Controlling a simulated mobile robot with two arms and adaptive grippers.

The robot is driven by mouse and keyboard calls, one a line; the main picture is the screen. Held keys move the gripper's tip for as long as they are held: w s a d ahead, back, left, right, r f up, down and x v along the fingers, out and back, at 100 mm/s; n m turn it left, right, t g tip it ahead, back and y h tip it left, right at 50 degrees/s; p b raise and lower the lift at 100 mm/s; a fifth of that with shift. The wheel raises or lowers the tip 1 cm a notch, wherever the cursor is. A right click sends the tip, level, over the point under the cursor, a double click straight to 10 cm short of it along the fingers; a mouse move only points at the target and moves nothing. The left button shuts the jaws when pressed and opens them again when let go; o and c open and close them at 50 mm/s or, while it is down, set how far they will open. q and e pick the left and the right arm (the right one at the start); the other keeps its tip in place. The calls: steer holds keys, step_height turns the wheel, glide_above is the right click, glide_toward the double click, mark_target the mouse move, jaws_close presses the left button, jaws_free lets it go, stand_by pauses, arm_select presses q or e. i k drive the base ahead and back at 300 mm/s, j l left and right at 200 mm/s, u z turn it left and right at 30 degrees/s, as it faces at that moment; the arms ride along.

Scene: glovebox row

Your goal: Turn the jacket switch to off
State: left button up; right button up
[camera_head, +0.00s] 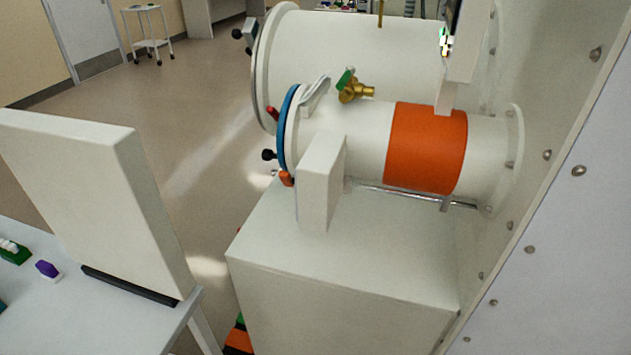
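An orange jacket (428,148) wraps the right part of the smaller white horizontal cylinder (350,128). I cannot make out a switch for it. A pale upright box (321,185) stands in front of the cylinder, left of the jacket; no switch shows on its visible faces. Another pale box (468,45) stands behind the jacket at the upper right. Small green and white details show at its left edge, too small to read. Neither of my grippers is in view.
A brass valve with a green handle (352,88) sits on the smaller cylinder. A larger white cylinder (390,45) lies behind. A pale cabinet (345,270) stands below, a riveted wall (575,230) at right. A table with an upright panel (95,200) is at left; floor between is open.

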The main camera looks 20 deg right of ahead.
mark_target(285, 176)
steer(key=k+l, duration=0.15)
steer(key=l, duration=0.2)
steer(key=k+l+z, duration=0.1)
steer(key=l, duration=0.25)
steer(key=k+z, duration=0.1)
steer(key=z, duration=0.25)
steer(key=k+j+z, duration=0.1)
steer(key=j+z, duration=0.2)
steer(key=k+j+z, duration=0.15)
steer(key=j+z, duration=0.15)
steer(key=j, duration=0.15)
steer(key=k+j+z, duration=0.15)
steer(key=j+z, duration=0.15)
steer(key=k+j+z, duration=0.1)
steer(key=k+j, duration=0.3)
steer(key=j, duration=0.25)
steer(key=k+j, duration=0.45)
steer(key=k+j+z, duration=0.15)
steer(key=k+j, duration=0.25)
steer(key=j, duration=0.3)
